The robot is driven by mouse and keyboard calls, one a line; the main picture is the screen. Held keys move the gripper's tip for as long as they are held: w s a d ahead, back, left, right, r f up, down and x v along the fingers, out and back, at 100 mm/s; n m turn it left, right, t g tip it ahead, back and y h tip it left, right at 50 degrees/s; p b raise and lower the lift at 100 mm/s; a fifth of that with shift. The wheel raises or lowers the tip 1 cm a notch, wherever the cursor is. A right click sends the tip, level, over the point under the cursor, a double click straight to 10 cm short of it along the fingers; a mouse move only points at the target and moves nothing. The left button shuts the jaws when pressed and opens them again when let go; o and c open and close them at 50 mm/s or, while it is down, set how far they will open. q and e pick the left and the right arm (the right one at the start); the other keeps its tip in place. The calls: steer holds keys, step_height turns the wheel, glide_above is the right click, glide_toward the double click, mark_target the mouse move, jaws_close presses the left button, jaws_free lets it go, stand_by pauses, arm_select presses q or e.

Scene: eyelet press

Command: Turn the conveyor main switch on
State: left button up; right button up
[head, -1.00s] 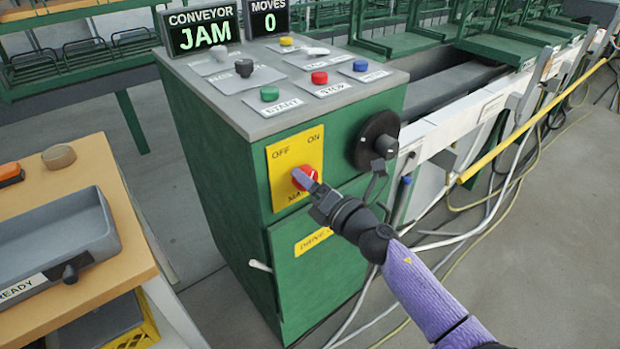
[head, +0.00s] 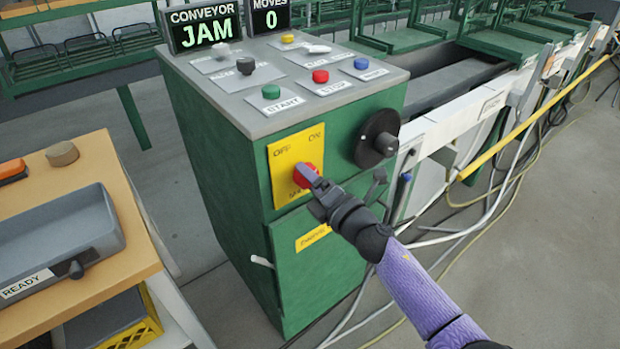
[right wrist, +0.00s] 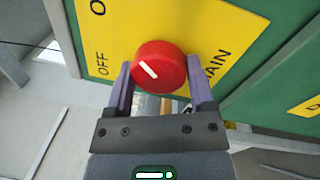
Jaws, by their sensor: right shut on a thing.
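The main switch is a round red knob (head: 309,169) on a yellow plate (head: 284,155) marked OFF and ON, on the front of a green control cabinet (head: 232,170). In the right wrist view the knob (right wrist: 172,64) has a white line on its face, on the side nearer the OFF label. My right gripper (head: 303,172) is at the knob. In the right wrist view its two purple fingers (right wrist: 160,80) sit on either side of the knob, shut on it. In the head view the gripper hides part of the knob. My left gripper is not in view.
A black crank disc (head: 377,138) is on the cabinet right of the plate. Several coloured buttons are on top, with a display (head: 203,27) reading JAM. A wooden table (head: 118,180) with a grey tray stands left. Cables lie on the floor at right.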

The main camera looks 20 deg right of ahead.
steer(key=o, duration=1.2)
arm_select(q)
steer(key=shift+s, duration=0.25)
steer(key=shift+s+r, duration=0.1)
arm_select(e)
steer(key=shift+s, duration=0.1)
